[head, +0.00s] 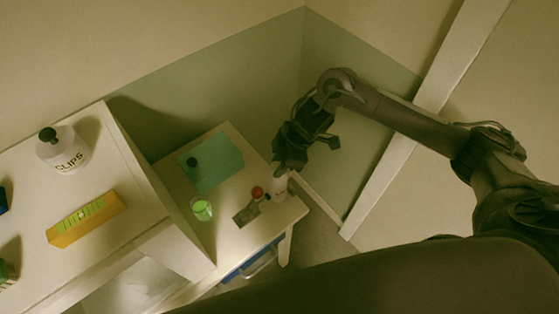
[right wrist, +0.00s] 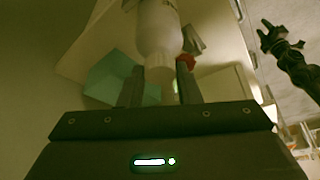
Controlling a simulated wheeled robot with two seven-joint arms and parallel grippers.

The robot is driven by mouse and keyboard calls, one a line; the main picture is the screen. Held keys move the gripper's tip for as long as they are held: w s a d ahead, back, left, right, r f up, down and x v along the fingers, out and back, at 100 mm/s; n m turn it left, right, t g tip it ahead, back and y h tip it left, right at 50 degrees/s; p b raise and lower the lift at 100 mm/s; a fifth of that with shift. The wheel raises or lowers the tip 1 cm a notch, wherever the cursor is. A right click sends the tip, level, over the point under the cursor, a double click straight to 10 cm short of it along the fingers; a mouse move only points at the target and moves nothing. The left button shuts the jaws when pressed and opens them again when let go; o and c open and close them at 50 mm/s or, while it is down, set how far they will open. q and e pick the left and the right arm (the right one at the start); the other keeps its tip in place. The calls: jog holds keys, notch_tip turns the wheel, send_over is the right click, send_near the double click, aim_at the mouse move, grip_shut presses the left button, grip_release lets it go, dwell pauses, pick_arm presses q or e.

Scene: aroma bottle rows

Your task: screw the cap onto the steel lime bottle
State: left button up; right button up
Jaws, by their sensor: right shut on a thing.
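My right gripper (head: 279,168) points down at the right end of the small table. It is shut on the narrow pale top of a white bottle (head: 279,187). The right wrist view shows the white bottle (right wrist: 158,30) between the two fingers (right wrist: 160,88). I cannot tell whether that pale top is a separate cap. No steel lime bottle can be made out for certain. A small black cap-like piece (head: 192,162) lies on a teal mat (head: 222,167). A dark arm end in the right wrist view looks like my left gripper (right wrist: 268,40); its jaws are unclear.
A red-topped item (head: 257,192) stands close beside the white bottle, by a grey flat piece (head: 246,214). A glass with lime-green contents (head: 202,209) stands in front of the mat.

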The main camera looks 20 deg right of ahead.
jog(key=shift+f, duration=0.4)
dwell(0.8)
jog(key=o, duration=1)
jog(key=shift+c, duration=0.3)
notch_tip(320, 180, up, 5)
jog(key=p, duration=0.5)
jog(key=shift+r, duration=0.1)
jog(key=shift+r+p, duration=0.9)
